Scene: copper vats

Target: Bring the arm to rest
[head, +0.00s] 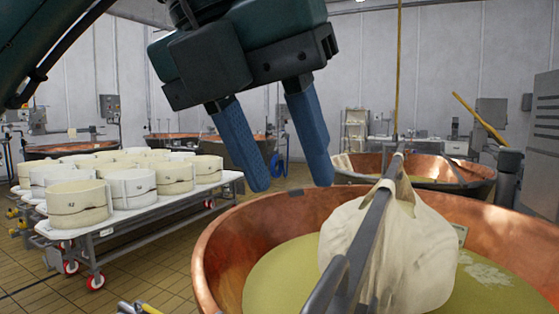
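My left gripper (290,188) hangs from the top of the head view, its two blue fingers pointing down. The fingers are apart with nothing between them. It is above and in front of the near copper vat (228,240), near its back left rim as seen here, and does not appear to touch it. My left arm comes in from the upper left. My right gripper is not in view.
The near vat holds yellowish liquid (275,272). A pale cloth (415,245) hangs over a grey bar (372,220) across it. A wheeled table (115,228) with several round white moulds stands left. Another copper vat (425,168) stands behind. Tiled floor shows at lower left.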

